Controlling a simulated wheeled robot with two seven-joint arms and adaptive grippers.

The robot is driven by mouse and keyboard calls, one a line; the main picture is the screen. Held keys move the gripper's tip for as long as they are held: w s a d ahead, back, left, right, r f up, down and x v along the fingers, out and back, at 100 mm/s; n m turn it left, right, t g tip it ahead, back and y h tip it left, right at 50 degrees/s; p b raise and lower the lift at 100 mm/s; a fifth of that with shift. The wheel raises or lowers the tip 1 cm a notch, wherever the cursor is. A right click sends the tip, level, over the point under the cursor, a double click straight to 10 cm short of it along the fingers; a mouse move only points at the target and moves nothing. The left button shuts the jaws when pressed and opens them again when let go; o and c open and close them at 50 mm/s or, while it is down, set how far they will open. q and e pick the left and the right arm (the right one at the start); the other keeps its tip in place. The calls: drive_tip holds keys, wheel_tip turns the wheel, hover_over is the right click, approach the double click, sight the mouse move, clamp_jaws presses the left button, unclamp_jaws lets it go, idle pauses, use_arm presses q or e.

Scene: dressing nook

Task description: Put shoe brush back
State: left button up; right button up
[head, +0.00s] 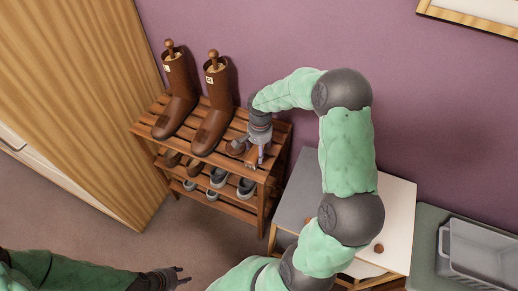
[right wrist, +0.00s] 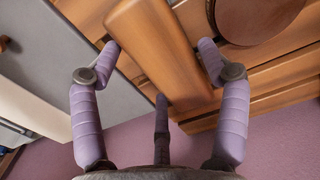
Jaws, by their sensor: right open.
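A light wooden bar, seemingly the shoe brush (right wrist: 160,50), lies between the spread fingers of my right gripper (right wrist: 158,62) in the right wrist view. Gaps show beside it, so the fingers are not closed on it. In the head view my right gripper (head: 257,158) points down at the right end of the shoe rack's top shelf (head: 226,150); the brush is largely hidden there. My left gripper (head: 178,274) is open and empty, low over the floor at the bottom.
Two tall brown boots (head: 212,125) stand on the rack, left of my right gripper. A round brown thing (right wrist: 258,16) sits close beside the right finger. Shoes (head: 219,177) fill the lower shelves. A white-topped table (head: 392,205) and a grey bin (head: 478,255) stand at right.

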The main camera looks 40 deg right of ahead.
use_arm(q)
wheel_tip(320, 180, up, 4)
drive_tip(key=p, duration=0.3)
drive_tip(key=shift+f, duration=0.1)
use_arm(e)
wheel_tip(320, 180, up, 11)
drive_tip(key=shift+d, duration=0.15)
